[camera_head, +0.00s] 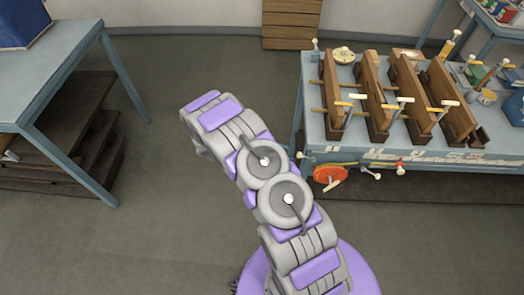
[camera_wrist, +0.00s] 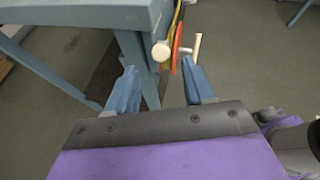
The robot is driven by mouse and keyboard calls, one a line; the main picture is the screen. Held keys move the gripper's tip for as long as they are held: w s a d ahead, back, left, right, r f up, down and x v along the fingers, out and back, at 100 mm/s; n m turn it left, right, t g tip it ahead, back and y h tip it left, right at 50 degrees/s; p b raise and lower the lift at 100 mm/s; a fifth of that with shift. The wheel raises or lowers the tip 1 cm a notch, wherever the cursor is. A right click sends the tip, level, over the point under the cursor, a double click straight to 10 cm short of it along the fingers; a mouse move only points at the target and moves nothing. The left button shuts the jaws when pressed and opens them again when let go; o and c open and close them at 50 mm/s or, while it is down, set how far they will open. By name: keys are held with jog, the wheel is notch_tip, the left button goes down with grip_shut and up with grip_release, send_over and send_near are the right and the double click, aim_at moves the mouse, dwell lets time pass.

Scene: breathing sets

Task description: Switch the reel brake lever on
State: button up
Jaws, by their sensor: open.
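An orange-red reel disc (camera_head: 330,173) is mounted on the front side of the blue bench, with a cream handle (camera_head: 334,186) in front of it. In the wrist view the disc (camera_wrist: 177,38) shows nearly edge-on, with the cream handle (camera_wrist: 197,46) to its right and a round cream knob (camera_wrist: 161,51) to its left. I cannot tell which of these is the brake lever. My gripper (camera_wrist: 159,68) is open and empty. Its two blue fingers point toward the bench side, with the knob and disc seen beyond the gap. The gripper cannot be made out in the head view.
The blue bench (camera_head: 312,125) carries wooden vise-like frames (camera_head: 378,98) with cream handles. Red and yellow fittings (camera_head: 400,168) stick out of its front. Another blue table (camera_head: 55,62) with dark shelves stands at left.

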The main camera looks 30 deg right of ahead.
jog(key=p+v, duration=0.1)
jog(key=v, duration=0.9)
jog(key=shift+a, duration=0.35)
jog(key=shift+w, duration=0.1)
jog(key=h+b, duration=0.4)
jog(key=h, duration=0.1)
send_near(298, 155)
jog(key=shift+g, duration=0.4)
jog(key=b+x, duration=0.1)
jog(key=x, duration=0.3)
jog(key=b+x, duration=0.2)
jog(key=x, duration=0.2)
jog(key=shift+w+d, duration=0.15)
jog(key=shift+d, duration=0.15)
grip_shut()
